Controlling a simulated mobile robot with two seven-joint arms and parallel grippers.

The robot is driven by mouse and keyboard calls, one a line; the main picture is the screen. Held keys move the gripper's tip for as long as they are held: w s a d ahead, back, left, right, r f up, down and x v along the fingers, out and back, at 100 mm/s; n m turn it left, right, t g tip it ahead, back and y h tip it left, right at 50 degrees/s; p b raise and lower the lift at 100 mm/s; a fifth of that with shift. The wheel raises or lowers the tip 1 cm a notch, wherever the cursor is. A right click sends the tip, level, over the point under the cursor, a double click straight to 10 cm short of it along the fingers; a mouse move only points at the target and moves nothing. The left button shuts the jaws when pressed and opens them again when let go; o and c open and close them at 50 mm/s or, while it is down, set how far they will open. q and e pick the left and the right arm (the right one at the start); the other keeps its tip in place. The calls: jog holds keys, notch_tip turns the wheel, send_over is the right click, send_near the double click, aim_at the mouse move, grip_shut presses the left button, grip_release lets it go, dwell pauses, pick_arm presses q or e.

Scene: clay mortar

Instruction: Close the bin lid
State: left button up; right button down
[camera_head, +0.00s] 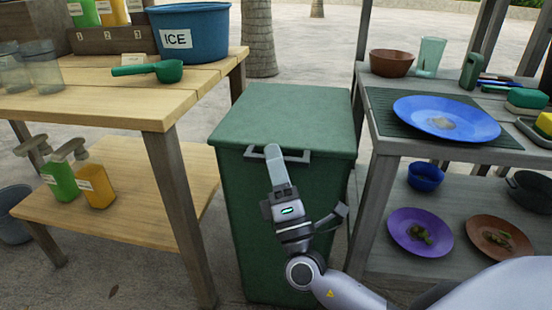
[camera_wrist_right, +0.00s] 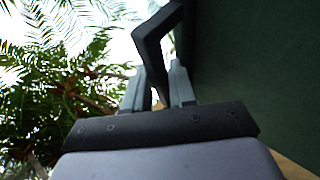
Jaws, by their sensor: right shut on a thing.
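The green bin (camera_head: 245,225) stands on the ground between two tables. Its green lid (camera_head: 285,112) lies flat over the top and looks down all round. A grey handle (camera_head: 300,156) runs along the lid's front edge. My right gripper (camera_head: 275,158) reaches up from below at the bin's front and is shut on the handle. In the right wrist view the handle (camera_wrist_right: 152,40) passes between the fingers (camera_wrist_right: 158,82), beside the dark green bin wall (camera_wrist_right: 260,70). My left gripper is in neither view.
A wooden table (camera_head: 150,105) with a blue ice bucket (camera_head: 200,40) and green scoop (camera_head: 165,71) stands left. A grey table (camera_head: 400,145) with a blue plate (camera_head: 410,108) stands close at right. Bottles and more plates sit on lower shelves.

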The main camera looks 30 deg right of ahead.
jog(key=shift+w+d+f, duration=0.15)
jog(key=shift+d+f, duration=0.05)
jog(key=shift+d, duration=0.05)
jog(key=c, duration=1.4)
grip_release()
jog(key=v, duration=0.7)
jog(key=shift+s+a+r, duration=0.15)
jog(key=shift+s+a, duration=0.1)
